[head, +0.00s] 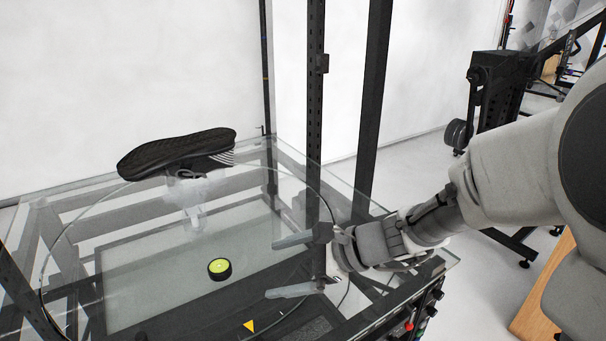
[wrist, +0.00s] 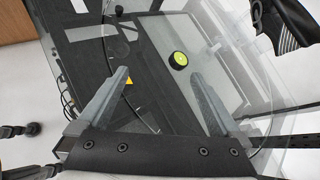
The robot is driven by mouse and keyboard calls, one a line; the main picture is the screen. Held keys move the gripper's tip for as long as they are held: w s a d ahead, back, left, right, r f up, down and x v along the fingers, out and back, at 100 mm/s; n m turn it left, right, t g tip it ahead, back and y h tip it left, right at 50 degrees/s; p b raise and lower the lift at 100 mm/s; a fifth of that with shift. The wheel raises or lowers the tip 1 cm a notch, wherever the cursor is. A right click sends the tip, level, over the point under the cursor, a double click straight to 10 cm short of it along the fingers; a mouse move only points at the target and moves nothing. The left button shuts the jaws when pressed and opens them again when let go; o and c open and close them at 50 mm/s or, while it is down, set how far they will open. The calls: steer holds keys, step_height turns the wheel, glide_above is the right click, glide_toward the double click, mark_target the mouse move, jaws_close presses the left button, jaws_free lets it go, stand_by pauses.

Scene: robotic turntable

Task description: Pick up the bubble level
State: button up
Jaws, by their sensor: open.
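The bubble level (head: 220,269) is a small round black disc with a yellow-green top. It lies on the glass turntable (head: 130,232), left of my gripper in the head view. My gripper (head: 272,268) is open and empty, its two grey fingers pointing toward the level with a clear gap to it. In the wrist view the level (wrist: 178,60) lies beyond the fingertips, between and ahead of them, nearer the right finger's side. The gripper (wrist: 158,76) has nothing between its fingers.
A black shoe (head: 178,153) sits on a clear stand (head: 190,195) at the back of the turntable; part of it shows in the wrist view (wrist: 290,22). Dark upright posts (head: 372,110) stand behind the table. The glass around the level is clear. A yellow triangle mark (head: 249,326) lies near the front.

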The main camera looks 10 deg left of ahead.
mark_target(219, 265)
steer(key=w+f+m, duration=0.2)
steer(key=w+a+f+m+t+y+b, duration=0.1)
steer(key=w+f+m, duration=0.1)
steer(key=w+a+f+m+t, duration=0.1)
steer(key=f+m, duration=0.1)
steer(key=shift+w+a+f+b, duration=0.25)
steer(key=shift+w+f+b, duration=0.05)
steer(key=shift+w+b, duration=0.1)
steer(key=shift+w+a+f, duration=0.2)
steer(key=shift+f, duration=0.05)
steer(key=b+x, duration=0.1)
steer(key=x, duration=0.4)
steer(key=b+x, duration=0.1)
steer(key=x, duration=0.5)
steer(key=b+x, duration=0.1)
steer(key=x, duration=0.5)
steer(key=shift+a+r, duration=0.15)
steer(key=shift+r, duration=0.1)
steer(key=shift+c, duration=0.2)
steer(key=shift+r+y, duration=0.15)
steer(key=shift+y, duration=0.15)
steer(key=c, duration=1.5)
